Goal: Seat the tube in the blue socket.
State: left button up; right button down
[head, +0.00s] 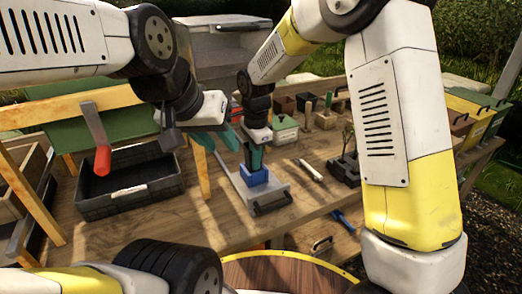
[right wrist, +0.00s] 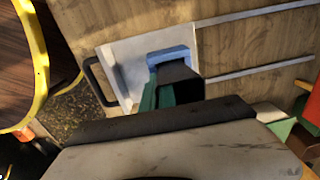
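The blue socket (head: 253,178) stands on a pale grey plate (head: 268,198) on the workbench; it also shows in the right wrist view (right wrist: 174,54). My right gripper (head: 256,158) is right above the socket, its teal fingers close together. In the right wrist view a dark, square-sided tube (right wrist: 180,82) sits between these fingers and reaches toward the socket. Its lower end is hidden, so I cannot tell whether it is inside the socket. My left gripper (head: 216,141) is open and empty, up and left of the socket, with its teal fingers spread.
A black crate (head: 130,190) stands on the left of the bench. A white bar (head: 310,170) and a dark stand (head: 345,168) are right of the plate. Small boxes (head: 285,130) line the back.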

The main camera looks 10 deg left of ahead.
jog(key=shift+f, duration=0.6)
dwell(1.2)
dwell(0.5)
jog(key=c, duration=1.6)
grip_release()
jog(key=shift+r, duration=0.1)
jog(key=shift+r, duration=4.45)
